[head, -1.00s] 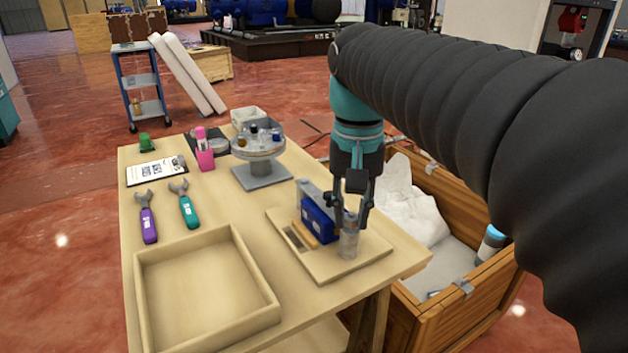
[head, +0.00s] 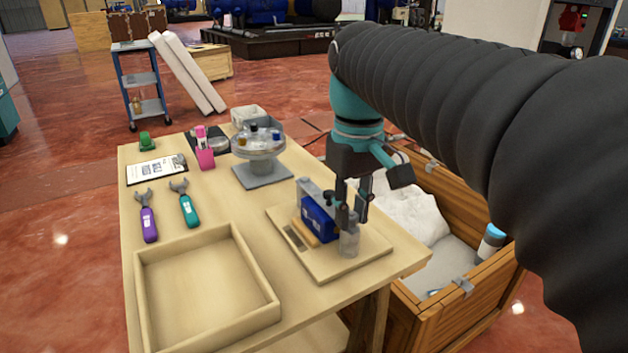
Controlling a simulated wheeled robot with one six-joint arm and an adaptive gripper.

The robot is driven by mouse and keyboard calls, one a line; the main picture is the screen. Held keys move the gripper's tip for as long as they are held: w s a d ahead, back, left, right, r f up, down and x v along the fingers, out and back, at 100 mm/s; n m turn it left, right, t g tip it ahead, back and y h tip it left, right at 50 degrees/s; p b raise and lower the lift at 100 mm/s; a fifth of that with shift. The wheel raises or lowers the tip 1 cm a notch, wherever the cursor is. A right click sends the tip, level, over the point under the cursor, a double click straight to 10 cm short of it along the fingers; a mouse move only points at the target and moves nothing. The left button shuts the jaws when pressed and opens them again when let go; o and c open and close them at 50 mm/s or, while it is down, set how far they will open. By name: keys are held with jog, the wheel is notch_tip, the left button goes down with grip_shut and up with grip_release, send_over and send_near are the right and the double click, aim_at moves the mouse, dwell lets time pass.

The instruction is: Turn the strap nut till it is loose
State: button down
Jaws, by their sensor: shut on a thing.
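The board (head: 372,252) near the table's right front corner bears a blue block (head: 318,218) with a grey upright plate (head: 309,187) behind it. A clear upright cylinder (head: 349,243) stands beside the block's right side. My gripper (head: 352,213) points down over the top of this cylinder, its dark fingers close to the block. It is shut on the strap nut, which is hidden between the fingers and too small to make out. I cannot tell from this view how loose the nut is.
An empty wooden tray (head: 142,290) fills the table's near left. Two wrenches, purple (head: 148,222) and teal (head: 186,208), lie behind it. A round stand (head: 263,178) with small bottles is behind the board. An open wooden crate (head: 497,285) adjoins the table's right side.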

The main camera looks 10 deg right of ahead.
aim_at(352, 216)
dwell(0.3)
jog(key=c, duration=1)
grip_release()
jog(key=shift+r, duration=0.1)
notch_tip(352, 216, up, 12)
